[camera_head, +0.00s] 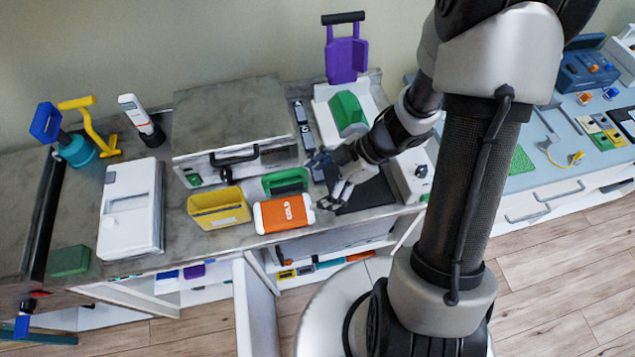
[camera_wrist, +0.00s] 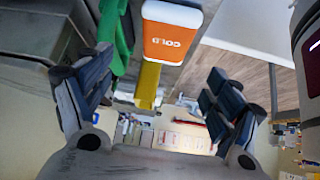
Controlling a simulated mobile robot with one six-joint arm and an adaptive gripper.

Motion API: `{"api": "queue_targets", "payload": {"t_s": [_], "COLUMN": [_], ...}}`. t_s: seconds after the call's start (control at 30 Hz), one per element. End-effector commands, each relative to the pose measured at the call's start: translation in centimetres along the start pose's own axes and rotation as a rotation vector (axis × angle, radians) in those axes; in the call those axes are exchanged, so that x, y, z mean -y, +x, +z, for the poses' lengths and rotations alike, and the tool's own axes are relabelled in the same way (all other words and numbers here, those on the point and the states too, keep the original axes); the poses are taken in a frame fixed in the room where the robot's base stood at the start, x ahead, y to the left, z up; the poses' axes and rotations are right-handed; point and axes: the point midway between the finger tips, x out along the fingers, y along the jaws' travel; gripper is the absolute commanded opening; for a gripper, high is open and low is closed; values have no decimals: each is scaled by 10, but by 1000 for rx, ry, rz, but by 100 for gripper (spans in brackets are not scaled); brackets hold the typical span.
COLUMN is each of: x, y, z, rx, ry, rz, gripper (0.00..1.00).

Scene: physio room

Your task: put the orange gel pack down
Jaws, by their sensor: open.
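The orange gel pack (camera_head: 283,213), white at its ends and marked COLD, rests on the counter near its front edge, between a yellow bin and my gripper. My gripper (camera_head: 325,182) is just to the right of the pack, open, with nothing between its fingers. In the wrist view the pack (camera_wrist: 172,33) shows at the top, beyond the open fingers (camera_wrist: 150,105) and apart from them.
The yellow bin (camera_head: 218,207) stands left of the pack, and a green holder (camera_head: 285,181) stands just behind it. A large grey box (camera_head: 232,125) fills the back. A white case (camera_head: 131,207) lies further left. The counter's front edge (camera_head: 215,248) is close.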

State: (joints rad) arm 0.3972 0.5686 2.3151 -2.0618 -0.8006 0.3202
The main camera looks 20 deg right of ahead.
Motion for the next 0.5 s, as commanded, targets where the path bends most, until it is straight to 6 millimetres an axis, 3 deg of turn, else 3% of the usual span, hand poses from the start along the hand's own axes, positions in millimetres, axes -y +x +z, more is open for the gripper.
{"api": "queue_targets", "payload": {"t_s": [0.17, 0.23, 0.3, 0.4, 0.5], "x": [-67, -101, -121, -120, -90], "y": [-42, -83, -130, -193, -240], "z": [-9, -17, -26, -38, -48], "rx": [156, 254, 339, 421, 456], "ry": [20, 66, 147, 308, 514], "rz": [288, 481, 666, 881, 1021], "gripper": [84, 84, 84, 84, 84]}}
